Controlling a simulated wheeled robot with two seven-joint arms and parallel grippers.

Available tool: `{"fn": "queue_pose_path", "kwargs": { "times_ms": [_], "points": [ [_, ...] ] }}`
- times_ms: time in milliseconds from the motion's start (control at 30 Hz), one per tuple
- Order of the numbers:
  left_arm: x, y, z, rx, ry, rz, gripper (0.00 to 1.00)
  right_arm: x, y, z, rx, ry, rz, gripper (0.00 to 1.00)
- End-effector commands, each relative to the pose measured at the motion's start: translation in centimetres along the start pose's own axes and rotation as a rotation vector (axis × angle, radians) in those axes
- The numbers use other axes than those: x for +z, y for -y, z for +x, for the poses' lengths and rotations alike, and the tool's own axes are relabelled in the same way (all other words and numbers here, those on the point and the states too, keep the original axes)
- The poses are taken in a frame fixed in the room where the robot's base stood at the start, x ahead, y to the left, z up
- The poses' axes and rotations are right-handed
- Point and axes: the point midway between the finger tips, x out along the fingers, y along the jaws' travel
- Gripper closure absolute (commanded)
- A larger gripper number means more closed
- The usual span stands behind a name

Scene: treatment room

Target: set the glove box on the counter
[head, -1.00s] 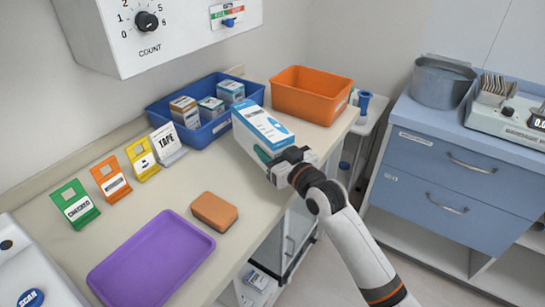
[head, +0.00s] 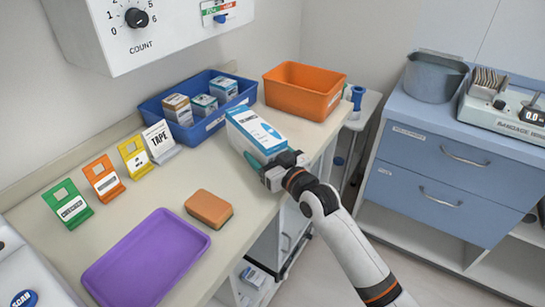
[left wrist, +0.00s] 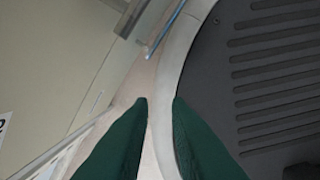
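The glove box (head: 256,129), white and blue with printed lettering, is near the counter's (head: 232,177) right edge, in front of the orange bin. My right gripper (head: 258,160) is at its near end, with a green finger against the box, and appears shut on it. The box is at or just above the counter surface; I cannot tell whether its underside touches. The far finger is hidden. My left gripper (left wrist: 160,100) shows only in the left wrist view, its two green fingers apart and nothing between them.
A blue bin (head: 188,133) with small boxes and an orange bin (head: 302,97) stand behind. A purple tray (head: 146,260), a brown sponge-like block (head: 209,208) and several label stands, one a yellow stand (head: 136,158), occupy the left. Bare counter lies between block and glove box.

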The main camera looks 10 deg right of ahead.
Motion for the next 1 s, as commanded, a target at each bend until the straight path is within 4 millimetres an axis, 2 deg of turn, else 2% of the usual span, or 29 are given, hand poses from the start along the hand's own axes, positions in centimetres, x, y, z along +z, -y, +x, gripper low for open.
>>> {"fn": "queue_pose_path", "kwargs": {
  "times_ms": [167,400,600,800,1000],
  "points": [
    [0.0,0.0,0.1,0.000,0.000,0.001,0.83,-0.1,0.0,-2.2,-0.001,0.001,-0.001,0.24],
    [-0.1,0.0,0.3,0.000,-0.001,0.001,0.83,-0.1,0.0,-7.5,-0.001,-0.001,-0.002,0.24],
    [-0.1,0.1,0.4,-0.001,-0.001,0.001,0.83,-0.1,0.0,-10.7,-0.001,-0.001,0.000,0.24],
    [-0.1,0.1,0.5,-0.001,-0.001,0.001,0.83,0.1,0.0,-11.9,-0.001,0.001,-0.001,0.24],
    [-0.1,0.1,0.5,-0.001,-0.001,0.001,0.83,0.1,0.0,-12.0,-0.001,0.002,0.000,0.24]
  ]
}}
